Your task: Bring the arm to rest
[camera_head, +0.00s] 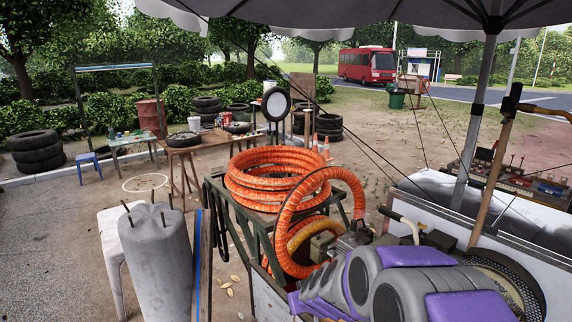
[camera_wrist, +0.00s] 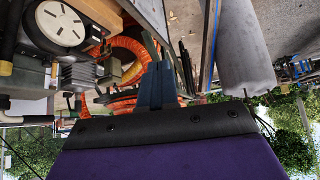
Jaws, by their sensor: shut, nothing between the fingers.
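My gripper (camera_wrist: 158,72) shows in the wrist view as dark blue-grey fingers, closed together and empty, beyond the black and purple edge of my own body. My arm (camera_head: 385,285), with grey rounded joints and purple panels, lies folded low at the bottom right of the head view. The gripper's fingers cannot be made out in the head view. The wrist view is upside down. The orange hose (camera_wrist: 128,52) and the compressor (camera_wrist: 62,22) lie beyond the fingers there.
A coiled orange hose (camera_head: 265,180) sits on the green-framed cart (camera_head: 245,215) ahead. A grey covered cylinder (camera_head: 158,260) stands at left. A white counter (camera_head: 530,255) and an umbrella pole (camera_head: 476,110) are at right. Open dirt ground lies behind the cart.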

